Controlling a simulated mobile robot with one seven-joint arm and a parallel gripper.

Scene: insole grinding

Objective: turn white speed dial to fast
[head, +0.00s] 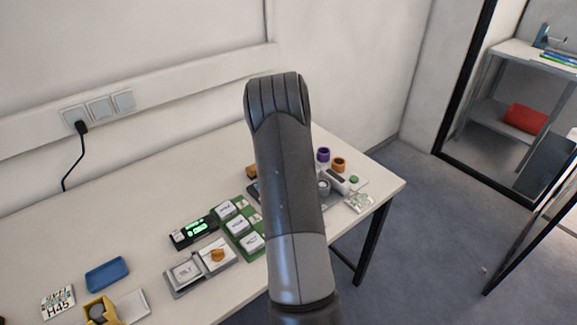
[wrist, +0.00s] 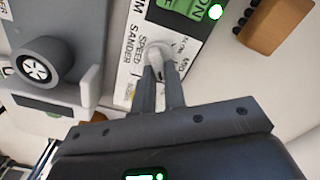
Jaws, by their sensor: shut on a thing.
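The white speed dial (wrist: 156,55) sits on a white panel (wrist: 130,60) printed with "SPEED" and "SANDER" in the wrist view. My gripper (wrist: 160,72) reaches up from below with its two narrow fingers closed on the dial. The dial's pointer and most of its scale are covered by the fingers, so its setting cannot be read. In the head view my arm hides the gripper and the dial.
A green ON button (wrist: 190,20) and a brown block (wrist: 276,24) lie close by. A grey machine with a dark wheel (wrist: 40,62) is at left.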

